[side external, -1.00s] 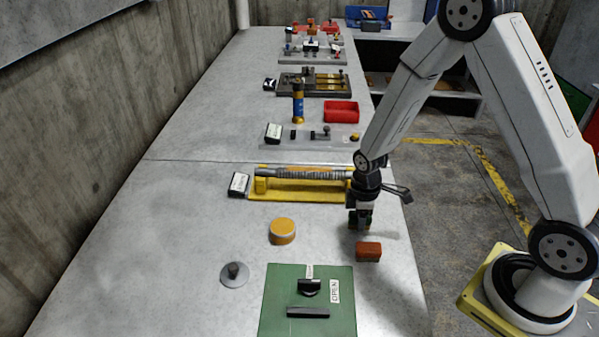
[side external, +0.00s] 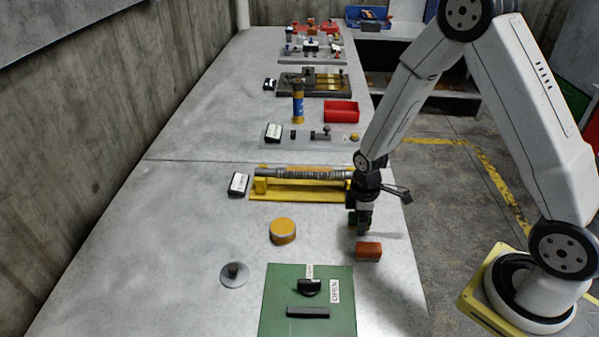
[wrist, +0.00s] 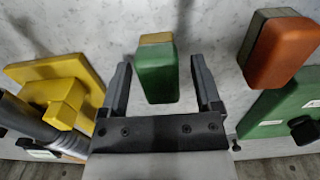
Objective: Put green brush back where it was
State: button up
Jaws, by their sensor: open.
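The green brush (wrist: 157,72) is a small green block with a tan strip at its far end. In the wrist view it stands between the two open fingers of my gripper (wrist: 160,85), with a gap visible on each side. In the side view my gripper (side external: 361,222) is low over the bench, and the green brush (side external: 364,219) shows partly hidden at its fingers. I cannot tell whether the brush touches the bench. An orange-red block with a dark strip (side external: 369,251) lies just in front of the gripper; it also shows at the upper right of the wrist view (wrist: 279,52).
A yellow stand (side external: 300,194) holding a grey rod is just behind my gripper. A round orange tin (side external: 283,231), a grey knobbed disc (side external: 234,274) and a green panel (side external: 280,290) marked OPEN are nearer. The bench's left side is clear.

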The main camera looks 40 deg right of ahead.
notch_tip(320, 180, up, 12)
dwell(0.9)
jog(key=shift+r, duration=0.1)
dwell(0.5)
jog(key=s+a+r+m+t, duration=0.2)
jog(key=s+a+m, duration=0.1)
jog(key=s+m, duration=0.4)
jog(key=shift+s+a+m+t, duration=0.2)
jog(key=shift+a+m+t, duration=0.15)
jog(key=shift+m, duration=0.65)
